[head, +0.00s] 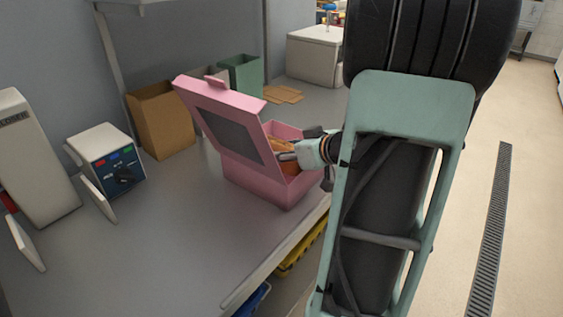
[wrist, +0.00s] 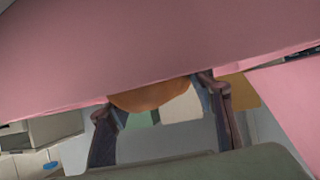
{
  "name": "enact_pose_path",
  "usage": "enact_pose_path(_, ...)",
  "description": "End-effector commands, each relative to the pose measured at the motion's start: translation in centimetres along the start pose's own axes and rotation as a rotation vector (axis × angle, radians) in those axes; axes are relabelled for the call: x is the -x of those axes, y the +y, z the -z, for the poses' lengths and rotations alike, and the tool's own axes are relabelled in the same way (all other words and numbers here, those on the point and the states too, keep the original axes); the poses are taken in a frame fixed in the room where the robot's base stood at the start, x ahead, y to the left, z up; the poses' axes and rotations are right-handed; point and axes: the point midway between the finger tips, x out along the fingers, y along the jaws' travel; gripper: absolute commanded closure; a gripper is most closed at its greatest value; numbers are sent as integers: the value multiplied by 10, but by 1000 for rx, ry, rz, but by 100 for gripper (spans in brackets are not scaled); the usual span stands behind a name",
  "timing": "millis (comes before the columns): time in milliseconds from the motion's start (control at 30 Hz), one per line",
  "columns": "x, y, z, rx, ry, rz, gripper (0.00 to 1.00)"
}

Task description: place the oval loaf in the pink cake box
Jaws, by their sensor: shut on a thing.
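The pink cake box (head: 262,188) stands on the counter with its windowed lid (head: 228,122) raised and leaning to the left. My gripper (head: 286,151) reaches in from the right, over the open box. It is shut on the oval loaf (head: 279,144), an orange-brown loaf at the box's opening. The loaf (wrist: 150,95) also shows in the wrist view between the two fingers (wrist: 160,105), its upper part hidden by a pink wall of the box (wrist: 130,50). I cannot tell whether the loaf touches the box floor.
Behind the box stand a brown paper bag (head: 160,118) and a green bag (head: 243,75), with flat brown pieces (head: 282,95) beside them. A control box with a dial (head: 108,157) stands at the left. The counter (head: 165,225) in front of it is clear.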

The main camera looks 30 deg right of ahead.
Motion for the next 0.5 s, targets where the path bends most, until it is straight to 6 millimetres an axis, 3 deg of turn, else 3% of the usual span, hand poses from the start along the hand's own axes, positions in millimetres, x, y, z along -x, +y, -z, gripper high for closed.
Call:
enact_pose_path(133, -12, 0, -22, -3, 0, 1, 81)
enact_pose_path(500, -14, 0, -24, 0, 1, 1, 81)
